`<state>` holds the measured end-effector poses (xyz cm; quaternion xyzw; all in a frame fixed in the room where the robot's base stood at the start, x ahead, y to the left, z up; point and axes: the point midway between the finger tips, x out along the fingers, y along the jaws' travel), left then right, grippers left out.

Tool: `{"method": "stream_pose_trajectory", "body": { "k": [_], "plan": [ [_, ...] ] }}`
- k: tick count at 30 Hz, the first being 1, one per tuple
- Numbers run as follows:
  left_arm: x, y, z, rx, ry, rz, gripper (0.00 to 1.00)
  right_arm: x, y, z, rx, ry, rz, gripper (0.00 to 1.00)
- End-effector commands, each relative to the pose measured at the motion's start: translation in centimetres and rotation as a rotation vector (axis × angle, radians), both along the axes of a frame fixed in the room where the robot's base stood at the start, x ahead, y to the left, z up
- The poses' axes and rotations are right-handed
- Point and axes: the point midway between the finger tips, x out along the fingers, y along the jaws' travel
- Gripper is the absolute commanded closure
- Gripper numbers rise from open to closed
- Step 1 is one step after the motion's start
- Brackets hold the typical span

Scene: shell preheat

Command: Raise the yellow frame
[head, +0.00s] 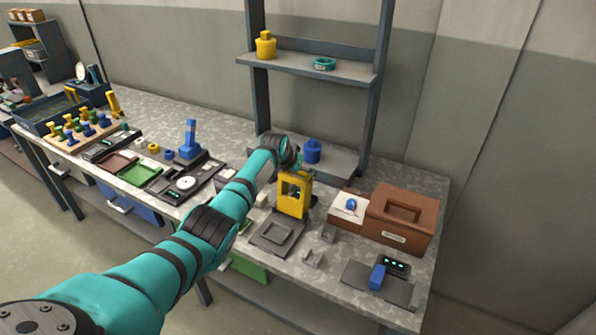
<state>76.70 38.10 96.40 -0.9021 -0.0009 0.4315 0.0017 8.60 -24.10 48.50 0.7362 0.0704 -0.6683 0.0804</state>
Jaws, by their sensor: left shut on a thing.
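The yellow frame (293,196) stands upright on the workbench right of the middle, with an opening in its front. My left arm comes in from the lower left, and my left gripper (299,168) is at the top of the frame. The gripper is shut on the frame's top edge, though its fingers are small and partly hidden by my wrist. A grey square plate with a recess (277,236) lies just in front of the frame. My right gripper is not in view.
A brown box (402,214) and a white panel with a blue knob (349,206) stand to the right. A rack shelf (318,68) rises behind, with a blue container (312,151) at its lower level. Trays and a blue device (189,142) crowd the left.

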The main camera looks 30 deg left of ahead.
Motion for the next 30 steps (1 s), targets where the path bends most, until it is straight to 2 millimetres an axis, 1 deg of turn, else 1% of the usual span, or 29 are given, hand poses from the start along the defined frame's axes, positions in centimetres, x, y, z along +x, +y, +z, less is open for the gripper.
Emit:
{"method": "stream_pose_trajectory", "body": {
  "k": [1,8,9,12,13,19,23,26,30],
  "plan": [
    [-0.7,-0.7,-1.6,-0.013,0.035,-0.004,0.76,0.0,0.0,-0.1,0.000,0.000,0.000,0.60],
    [-0.7,-0.7,-1.6,-0.014,0.034,-0.003,0.76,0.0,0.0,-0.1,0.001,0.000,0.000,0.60],
    [-0.7,-0.7,-1.6,-0.015,0.034,-0.003,0.16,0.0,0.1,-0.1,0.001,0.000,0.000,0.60],
    [-0.7,-0.7,-1.6,-0.014,0.034,-0.003,0.03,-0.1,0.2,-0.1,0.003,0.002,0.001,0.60],
    [-0.7,-0.7,-1.6,-0.013,0.034,-0.004,0.00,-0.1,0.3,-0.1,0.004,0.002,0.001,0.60],
    [-0.7,-0.5,-1.5,-0.010,0.033,-0.003,0.00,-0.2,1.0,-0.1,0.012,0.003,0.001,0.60],
    [-0.7,-0.4,-1.4,-0.010,0.031,-0.002,0.00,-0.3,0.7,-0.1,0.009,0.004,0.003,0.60],
    [-0.9,-0.4,-1.0,-0.009,0.029,-0.001,0.00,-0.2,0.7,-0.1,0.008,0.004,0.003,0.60],
    [-1.5,-0.3,0.2,-0.007,0.022,-0.002,0.00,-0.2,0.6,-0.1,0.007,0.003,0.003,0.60]
  ]
}}
